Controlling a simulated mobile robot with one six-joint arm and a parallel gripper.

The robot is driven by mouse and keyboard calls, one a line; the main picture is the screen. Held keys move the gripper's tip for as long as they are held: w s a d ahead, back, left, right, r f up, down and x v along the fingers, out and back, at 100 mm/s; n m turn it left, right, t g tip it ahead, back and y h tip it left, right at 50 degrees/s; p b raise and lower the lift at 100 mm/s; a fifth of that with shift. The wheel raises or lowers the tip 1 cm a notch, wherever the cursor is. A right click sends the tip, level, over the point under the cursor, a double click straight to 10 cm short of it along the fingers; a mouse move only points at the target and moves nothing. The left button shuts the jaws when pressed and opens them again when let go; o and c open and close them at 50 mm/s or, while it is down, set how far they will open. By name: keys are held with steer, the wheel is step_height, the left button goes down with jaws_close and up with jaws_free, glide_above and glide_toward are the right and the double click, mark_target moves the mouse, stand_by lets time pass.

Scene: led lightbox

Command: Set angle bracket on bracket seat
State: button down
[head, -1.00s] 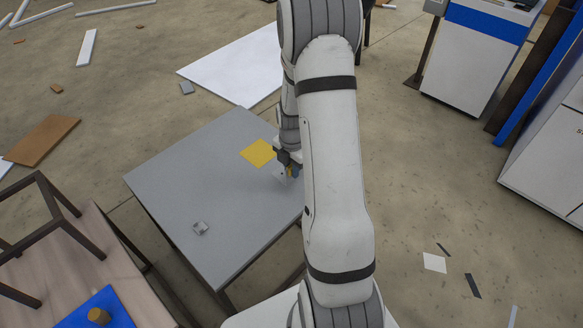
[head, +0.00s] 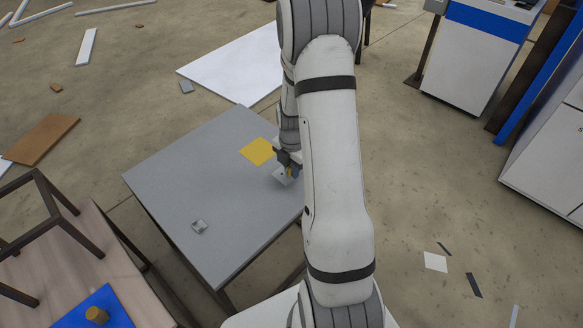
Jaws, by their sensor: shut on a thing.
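My gripper (head: 289,171) is over the right part of the grey table, partly hidden behind my arm. It is shut on a small light grey plate-like piece with a dark spot, which looks like the angle bracket (head: 281,178). The bracket hangs low near the tabletop; I cannot tell whether it touches. A flat yellow square (head: 257,151) lies on the table just behind and left of the gripper; it may be the bracket seat. A small grey metallic part (head: 199,226) sits apart on the near left of the table.
The grey table (head: 170,185) is otherwise bare. A wooden bench (head: 75,265) with a blue mat (head: 103,312) and a brown cylinder (head: 97,315) stands at near left. A white sheet (head: 230,75) lies on the floor behind. A white and blue cabinet (head: 468,60) stands at back right.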

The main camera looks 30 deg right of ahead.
steer(key=shift+f+b, duration=1.1)
steer(key=shift+f, duration=0.4)
steer(key=c, duration=1.2)
jaws_free()
steer(key=shift+r, duration=0.1)
steer(key=shift+r+p, duration=2.7)
steer(key=shift+r, duration=1.25)
